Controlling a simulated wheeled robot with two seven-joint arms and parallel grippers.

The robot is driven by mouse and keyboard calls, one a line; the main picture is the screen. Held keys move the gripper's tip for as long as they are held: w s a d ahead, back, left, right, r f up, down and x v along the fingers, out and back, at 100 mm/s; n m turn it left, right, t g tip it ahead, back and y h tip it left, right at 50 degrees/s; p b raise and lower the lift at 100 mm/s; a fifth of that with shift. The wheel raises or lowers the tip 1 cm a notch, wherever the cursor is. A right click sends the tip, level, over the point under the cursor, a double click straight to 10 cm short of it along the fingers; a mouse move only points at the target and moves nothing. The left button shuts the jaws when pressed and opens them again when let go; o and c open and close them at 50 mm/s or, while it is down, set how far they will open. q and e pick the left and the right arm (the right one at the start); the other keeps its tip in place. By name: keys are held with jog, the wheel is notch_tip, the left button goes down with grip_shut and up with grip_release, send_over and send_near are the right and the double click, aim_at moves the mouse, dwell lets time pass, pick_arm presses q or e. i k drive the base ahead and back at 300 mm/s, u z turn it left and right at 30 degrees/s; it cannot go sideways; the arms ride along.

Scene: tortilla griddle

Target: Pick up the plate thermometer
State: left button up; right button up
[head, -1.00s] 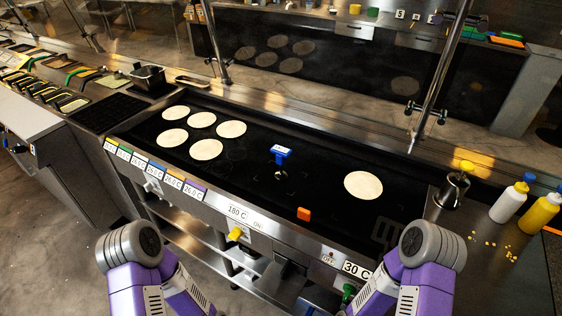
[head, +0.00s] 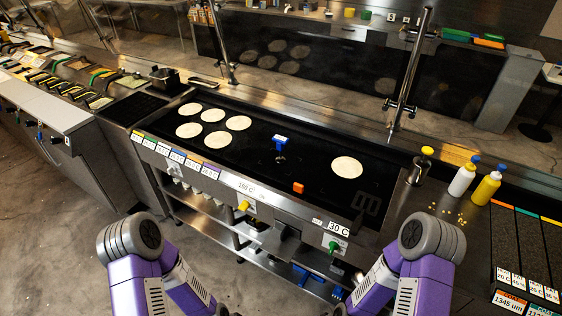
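The plate thermometer looks to be the small blue device with a white face (head: 280,141), standing on the dark griddle plate (head: 255,155) near its middle. Several pale tortillas (head: 213,115) lie left of it, and one tortilla (head: 347,167) lies to its right. An orange block (head: 298,188) sits at the griddle's front edge. My two purple arms come in at the bottom left and bottom right, well short of the griddle.
A metal cup with a yellow top (head: 419,169), a white bottle (head: 463,180) and a yellow bottle (head: 487,187) stand right of the griddle. Yellow bits lie near them. Upright metal posts (head: 408,75) rise behind the griddle. Open floor lies in front.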

aim_at(280, 140)
jog(key=u, duration=0.4)
jog(key=i, duration=1.3)
jog(key=u, duration=0.7)
